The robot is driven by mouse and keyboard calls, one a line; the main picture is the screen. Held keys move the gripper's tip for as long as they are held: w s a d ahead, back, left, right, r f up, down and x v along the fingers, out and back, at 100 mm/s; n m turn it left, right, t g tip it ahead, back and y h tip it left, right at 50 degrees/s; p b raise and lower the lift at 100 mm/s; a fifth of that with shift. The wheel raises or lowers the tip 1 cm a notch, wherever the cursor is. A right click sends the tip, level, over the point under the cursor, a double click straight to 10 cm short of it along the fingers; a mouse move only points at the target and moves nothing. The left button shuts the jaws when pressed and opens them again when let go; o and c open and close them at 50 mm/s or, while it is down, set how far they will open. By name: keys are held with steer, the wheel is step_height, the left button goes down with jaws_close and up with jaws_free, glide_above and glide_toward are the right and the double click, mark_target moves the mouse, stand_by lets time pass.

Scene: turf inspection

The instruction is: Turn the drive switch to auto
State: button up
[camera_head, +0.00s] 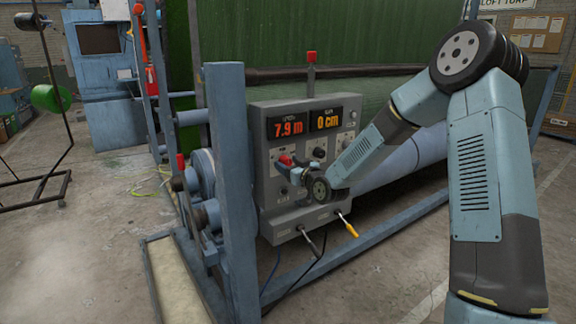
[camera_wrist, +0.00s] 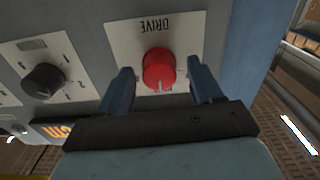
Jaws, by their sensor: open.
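The drive switch is a round red knob (camera_wrist: 159,70) on a pale plate (camera_wrist: 122,41) marked DRIVE, which appears upside down in the wrist view. A light pointer line on the knob points toward the bottom of that picture. My gripper (camera_wrist: 158,78) is open, with one finger on each side of the red knob and small gaps visible between. Whether the fingers touch the knob cannot be told. In the head view my gripper (camera_head: 287,160) is at the left part of the grey control box (camera_head: 271,118), and my wrist hides part of the panel there.
A black knob (camera_wrist: 43,81) on its own plate sits beside the drive switch. Levers, one with a yellow handle (camera_head: 347,226), stick out below.

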steer(key=shift+w+a, duration=0.1)
steer(key=shift+c, duration=0.3)
steer(key=c, duration=0.9)
steer(key=shift+a, duration=0.25)
steer(key=shift+c, duration=0.5)
steer(key=shift+d, duration=0.2)
steer(key=shift+m, duration=0.3)
steer(key=m, duration=0.4)
steer(key=shift+d+f+m, duration=0.1)
steer(key=shift+m, duration=0.3)
steer(key=m, duration=0.6)
steer(key=shift+d+f, duration=0.1)
steer(key=shift+m, duration=0.4)
